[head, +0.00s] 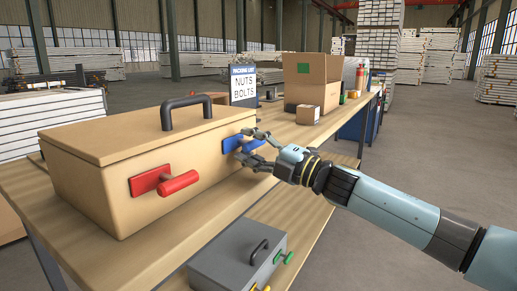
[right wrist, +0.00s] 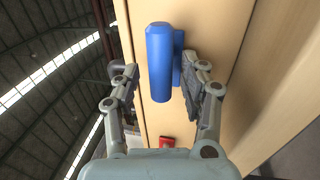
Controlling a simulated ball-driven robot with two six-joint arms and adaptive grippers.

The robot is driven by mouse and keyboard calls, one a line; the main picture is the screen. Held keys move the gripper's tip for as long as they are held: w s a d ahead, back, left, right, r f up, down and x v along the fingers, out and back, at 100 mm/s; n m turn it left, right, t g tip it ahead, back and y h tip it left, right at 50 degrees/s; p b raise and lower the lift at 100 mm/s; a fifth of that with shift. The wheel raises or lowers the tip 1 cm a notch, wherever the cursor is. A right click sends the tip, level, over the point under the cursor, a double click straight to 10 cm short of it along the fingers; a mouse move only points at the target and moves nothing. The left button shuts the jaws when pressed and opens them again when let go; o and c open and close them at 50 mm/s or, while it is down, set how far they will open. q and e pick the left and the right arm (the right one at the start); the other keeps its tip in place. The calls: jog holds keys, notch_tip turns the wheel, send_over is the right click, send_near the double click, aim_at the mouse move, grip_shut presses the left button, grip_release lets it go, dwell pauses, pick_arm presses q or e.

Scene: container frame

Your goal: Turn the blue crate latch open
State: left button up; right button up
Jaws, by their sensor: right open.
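The tan crate (head: 100,150) stands on the wooden table with a black handle on its lid. On its front face are a red latch (head: 165,181) at left and the blue latch (head: 238,142) at right. My right gripper (head: 256,148) is open at the blue latch, partly covering it in the head view. In the right wrist view the handle of the blue latch (right wrist: 160,62) lies between the open fingers (right wrist: 165,88), nearer the right finger; whether they touch cannot be told. The red latch (right wrist: 167,142) shows beyond. My left gripper is not in view.
A grey box (head: 235,258) with a black handle and a green latch (head: 283,257) sits on the lower shelf. A packing-list sign (head: 243,86), an open cardboard box (head: 312,80) and a small carton (head: 308,114) stand farther back on the table (head: 345,112).

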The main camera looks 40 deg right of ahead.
jog(key=v, duration=1.2)
jog(key=shift+w+a, duration=0.1)
jog(key=s+d+f+m+g+h, duration=0.1)
jog(key=f+m+h, duration=0.15)
jog(key=f, duration=0.45)
jog(key=s+d+f+m+h, duration=0.2)
jog(key=f+m, duration=0.1)
jog(key=f, duration=0.4)
jog(key=s+d+f+m+g+h, duration=0.1)
jog(key=f+m+h, duration=0.2)
jog(key=f, duration=0.4)
jog(key=s+a+f+m+g+h, duration=0.1)
jog(key=s+f+m+g, duration=0.15)
jog(key=s+f, duration=0.45)
jog(key=s+a+f+m+g+h, duration=0.1)
jog(key=s+f+m+g, duration=0.2)
jog(key=f, duration=0.8)
jog(key=s+a+f+m+g, duration=0.2)
jog(key=s+f, duration=0.4)
jog(key=s, duration=0.5)
jog(key=s+a+f+m+g, duration=0.3)
jog(key=s+a+f+g, duration=0.1)
jog(key=s, duration=0.6)
jog(key=s+a+f+m+g, duration=0.3)
jog(key=s+f, duration=0.5)
jog(key=s, duration=0.3)
jog(key=shift+s+a+g+y, duration=0.35)
jog(key=shift+a+g+y, duration=0.15)
jog(key=shift+g, duration=0.35)
